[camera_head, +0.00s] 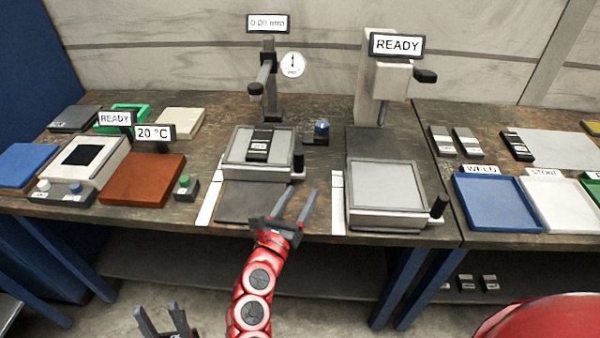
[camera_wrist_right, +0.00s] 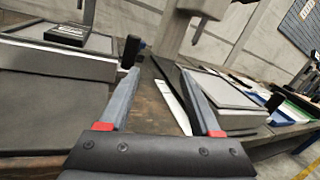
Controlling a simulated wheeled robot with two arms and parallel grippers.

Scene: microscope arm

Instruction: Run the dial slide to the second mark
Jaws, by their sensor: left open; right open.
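The dial slide (camera_head: 232,172) is a grey plate with a black upright handle (camera_head: 298,163) at its right front corner. A black block with a pale label (camera_head: 260,145) lies on it. The dial (camera_head: 292,64) and a 0.00 mm display (camera_head: 268,23) stand behind. A white strip (camera_head: 209,203) lies along the left of its dark track (camera_head: 248,203); any marks are too small to read. My right gripper (camera_head: 295,203) is open and empty, in front of the handle and apart from it. The handle also shows in the right wrist view (camera_wrist_right: 132,50). My left gripper (camera_head: 163,322) is open, low at the bottom edge.
A second slide (camera_head: 385,185) with its own handle (camera_head: 438,206) and READY display (camera_head: 397,44) stands to the right. A blue-topped knob (camera_head: 321,130) stands behind the dial slide. A brown plate (camera_head: 142,180) and green button (camera_head: 185,182) are left. Blue (camera_head: 497,232) and white trays are far right.

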